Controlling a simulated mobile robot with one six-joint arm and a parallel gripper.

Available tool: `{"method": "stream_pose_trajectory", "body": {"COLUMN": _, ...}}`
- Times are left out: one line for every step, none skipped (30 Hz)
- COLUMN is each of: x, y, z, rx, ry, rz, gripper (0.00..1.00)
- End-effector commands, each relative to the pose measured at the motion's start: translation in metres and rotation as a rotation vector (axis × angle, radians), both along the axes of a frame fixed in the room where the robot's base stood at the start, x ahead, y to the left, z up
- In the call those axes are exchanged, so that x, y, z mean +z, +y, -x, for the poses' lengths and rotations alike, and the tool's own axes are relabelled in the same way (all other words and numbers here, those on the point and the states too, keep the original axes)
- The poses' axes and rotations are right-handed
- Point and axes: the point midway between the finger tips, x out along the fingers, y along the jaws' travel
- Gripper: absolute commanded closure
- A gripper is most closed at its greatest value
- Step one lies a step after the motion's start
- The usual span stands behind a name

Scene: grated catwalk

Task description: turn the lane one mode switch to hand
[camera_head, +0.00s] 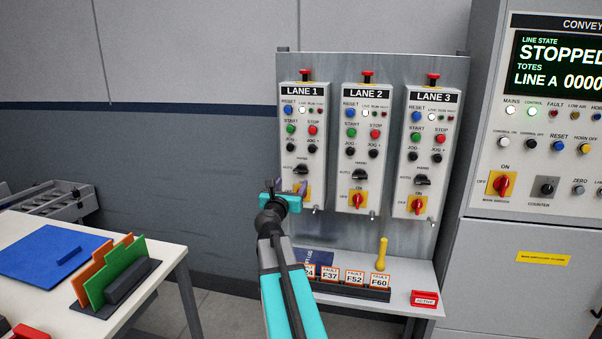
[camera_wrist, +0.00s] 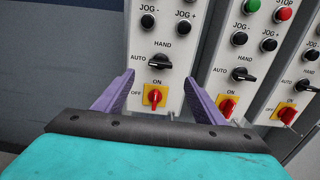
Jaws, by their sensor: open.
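The lane one mode switch (camera_head: 301,170) is a black knob on the LANE 1 panel (camera_head: 304,132), with AUTO at its left and HAND above. In the wrist view the knob (camera_wrist: 160,61) lies roughly level, its left end towards AUTO. My gripper (camera_head: 286,187) is in front of the lower part of this panel, hiding much of its yellow plate in the head view. In the wrist view my purple fingers (camera_wrist: 158,80) are spread, with nothing between them. Their tips appear either side of the panel, a little below the knob. I see no contact with the knob.
A red switch on a yellow plate (camera_wrist: 154,96) sits just below the knob. The LANE 2 panel (camera_head: 365,130) and LANE 3 panel (camera_head: 430,135) are close on the right. Fault cards (camera_head: 354,277) and a yellow-handled tool (camera_head: 381,254) stand on the shelf below.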

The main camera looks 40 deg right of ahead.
Motion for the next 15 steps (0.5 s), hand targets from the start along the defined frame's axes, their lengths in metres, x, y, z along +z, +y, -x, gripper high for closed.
{"method": "stream_pose_trajectory", "body": {"x": 0.001, "y": -0.006, "z": -0.004, "rx": 0.0, "ry": 0.0, "rz": 0.0, "gripper": 0.36}}
{"method": "stream_pose_trajectory", "body": {"x": 0.001, "y": -0.008, "z": -0.006, "rx": 0.0, "ry": 0.0, "rz": 0.0, "gripper": 0.36}}
{"method": "stream_pose_trajectory", "body": {"x": 0.001, "y": -0.011, "z": -0.008, "rx": 0.0, "ry": 0.001, "rz": 0.001, "gripper": 0.36}}
{"method": "stream_pose_trajectory", "body": {"x": 0.001, "y": -0.013, "z": -0.009, "rx": 0.0, "ry": 0.001, "rz": 0.001, "gripper": 0.36}}
{"method": "stream_pose_trajectory", "body": {"x": 0.001, "y": -0.016, "z": -0.011, "rx": 0.0, "ry": 0.001, "rz": 0.001, "gripper": 0.36}}
{"method": "stream_pose_trajectory", "body": {"x": 0.001, "y": -0.019, "z": -0.013, "rx": 0.0, "ry": 0.001, "rz": 0.0, "gripper": 0.36}}
{"method": "stream_pose_trajectory", "body": {"x": 0.001, "y": -0.022, "z": -0.014, "rx": -0.001, "ry": 0.001, "rz": 0.0, "gripper": 0.36}}
{"method": "stream_pose_trajectory", "body": {"x": 0.0, "y": -0.024, "z": -0.015, "rx": -0.001, "ry": 0.001, "rz": 0.0, "gripper": 0.36}}
{"method": "stream_pose_trajectory", "body": {"x": 0.0, "y": -0.027, "z": -0.017, "rx": -0.001, "ry": 0.001, "rz": -0.001, "gripper": 0.36}}
{"method": "stream_pose_trajectory", "body": {"x": 0.0, "y": -0.029, "z": -0.019, "rx": -0.001, "ry": 0.001, "rz": -0.001, "gripper": 0.36}}
{"method": "stream_pose_trajectory", "body": {"x": 0.0, "y": -0.032, "z": -0.02, "rx": -0.001, "ry": 0.001, "rz": -0.001, "gripper": 0.36}}
{"method": "stream_pose_trajectory", "body": {"x": 0.0, "y": -0.035, "z": -0.022, "rx": 0.0, "ry": 0.001, "rz": -0.001, "gripper": 0.36}}
{"method": "stream_pose_trajectory", "body": {"x": 0.0, "y": -0.037, "z": -0.024, "rx": 0.0, "ry": 0.001, "rz": -0.001, "gripper": 0.36}}
{"method": "stream_pose_trajectory", "body": {"x": 0.0, "y": -0.039, "z": -0.025, "rx": 0.0, "ry": 0.001, "rz": -0.001, "gripper": 0.36}}
{"method": "stream_pose_trajectory", "body": {"x": 0.0, "y": -0.042, "z": -0.027, "rx": 0.0, "ry": 0.001, "rz": -0.001, "gripper": 0.36}}
